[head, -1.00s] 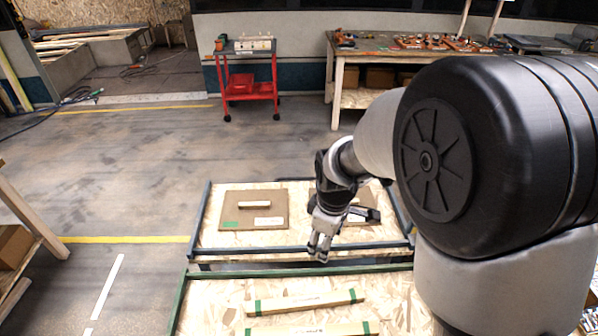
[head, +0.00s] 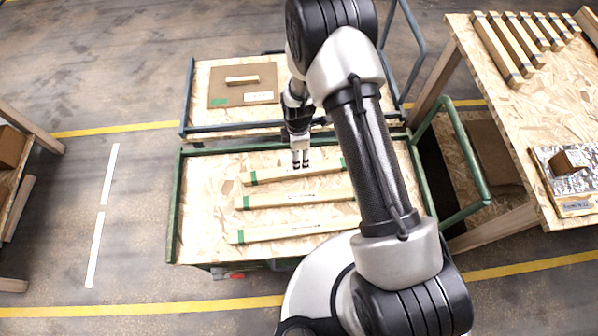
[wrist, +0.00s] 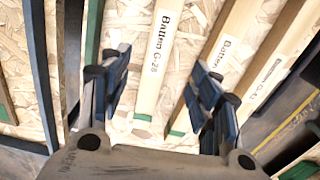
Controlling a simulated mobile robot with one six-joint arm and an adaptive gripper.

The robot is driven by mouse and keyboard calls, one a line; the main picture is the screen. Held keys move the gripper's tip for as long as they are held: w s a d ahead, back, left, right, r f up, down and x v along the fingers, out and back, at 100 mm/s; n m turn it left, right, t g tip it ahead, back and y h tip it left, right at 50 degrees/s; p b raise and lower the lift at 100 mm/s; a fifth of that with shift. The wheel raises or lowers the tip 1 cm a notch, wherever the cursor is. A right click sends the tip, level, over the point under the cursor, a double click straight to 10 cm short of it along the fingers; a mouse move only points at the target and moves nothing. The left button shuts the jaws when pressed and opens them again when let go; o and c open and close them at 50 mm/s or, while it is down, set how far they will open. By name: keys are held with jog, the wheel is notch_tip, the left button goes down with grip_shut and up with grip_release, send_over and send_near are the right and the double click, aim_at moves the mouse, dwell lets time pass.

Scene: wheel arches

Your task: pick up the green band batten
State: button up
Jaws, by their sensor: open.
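Three pale wooden battens with green end bands lie side by side on the green-framed cart: the far batten (head: 290,172), the middle batten (head: 292,198) and the near batten (head: 290,231). My gripper (head: 300,160) is at the far batten, with fingers pointing down. In the wrist view my gripper (wrist: 157,70) is open and empty, and the batten marked G-28 (wrist: 157,58) runs between its fingers. The other battens (wrist: 228,48) (wrist: 268,78) lie to the right; a finger partly covers the nearer one. My arm hides the right ends of the middle and near battens in the head view.
The green-framed cart (head: 175,205) has a chipboard top. Behind it stands a blue-framed cart (head: 186,98) with a brown board (head: 222,96) and a short block (head: 242,80). A workbench (head: 560,110) at right holds several dark-banded battens. Floor at left is mostly clear.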

notch_tip(320, 180, down, 12)
jog(key=b, duration=0.3)
jog(key=shift+w+d+r+b, duration=0.1)
jog(key=shift+r+b, duration=0.15)
jog(key=shift+b, duration=0.1)
jog(key=shift+r, duration=0.1)
jog(key=shift+c, duration=0.6)
jog(key=c, duration=1)
jog(key=shift+r, duration=0.1)
